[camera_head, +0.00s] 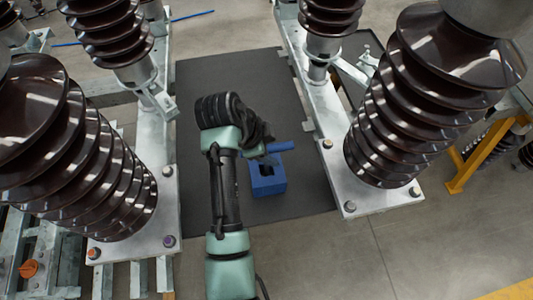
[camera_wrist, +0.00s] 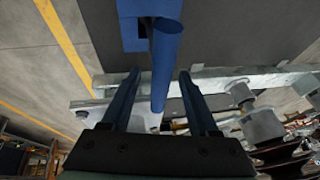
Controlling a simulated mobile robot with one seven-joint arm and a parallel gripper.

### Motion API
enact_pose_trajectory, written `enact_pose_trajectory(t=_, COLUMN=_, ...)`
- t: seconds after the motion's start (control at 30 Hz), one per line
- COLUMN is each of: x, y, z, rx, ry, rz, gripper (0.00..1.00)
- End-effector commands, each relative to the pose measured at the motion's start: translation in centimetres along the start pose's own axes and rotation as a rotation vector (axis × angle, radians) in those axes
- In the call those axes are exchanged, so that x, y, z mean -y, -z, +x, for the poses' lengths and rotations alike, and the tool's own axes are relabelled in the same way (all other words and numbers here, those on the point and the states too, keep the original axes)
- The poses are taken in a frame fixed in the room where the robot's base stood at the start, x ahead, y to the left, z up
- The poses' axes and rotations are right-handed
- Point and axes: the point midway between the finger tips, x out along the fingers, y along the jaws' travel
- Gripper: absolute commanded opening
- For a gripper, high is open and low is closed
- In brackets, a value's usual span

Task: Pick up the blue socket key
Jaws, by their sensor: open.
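The blue socket key (camera_head: 281,147) shows in the head view as a short blue bar just beyond a blue block-like holder (camera_head: 268,186) with a dark opening. In the wrist view the key (camera_wrist: 166,50) is a long blue cylinder. Its near end appears between the two fingers of my gripper (camera_wrist: 158,74), with a gap on both sides. My gripper is open and empty. In the head view my gripper (camera_head: 268,158) is partly hidden by my arm, close to the key and holder. The holder (camera_wrist: 130,35) also shows at the top of the wrist view.
Large brown ribbed insulators stand at left (camera_head: 60,150) and right (camera_head: 415,100) on bolted steel bases. A dark mat (camera_head: 300,190) lies between them, mostly clear. A yellow post (camera_head: 480,155) stands at far right.

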Motion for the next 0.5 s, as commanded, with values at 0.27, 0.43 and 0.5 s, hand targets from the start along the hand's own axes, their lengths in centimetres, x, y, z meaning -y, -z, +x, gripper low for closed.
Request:
enact_pose_trajectory(t=0.27, x=-0.1, y=0.1, z=3.0, rx=0.001, ry=0.001, rz=0.0, gripper=0.61)
enact_pose_trajectory(t=0.43, x=0.0, y=0.1, z=3.1, rx=0.001, ry=0.002, rz=0.0, gripper=0.61)
enact_pose_trajectory(t=0.5, x=0.0, y=0.1, z=3.1, rx=0.001, ry=0.002, rz=0.0, gripper=0.57)
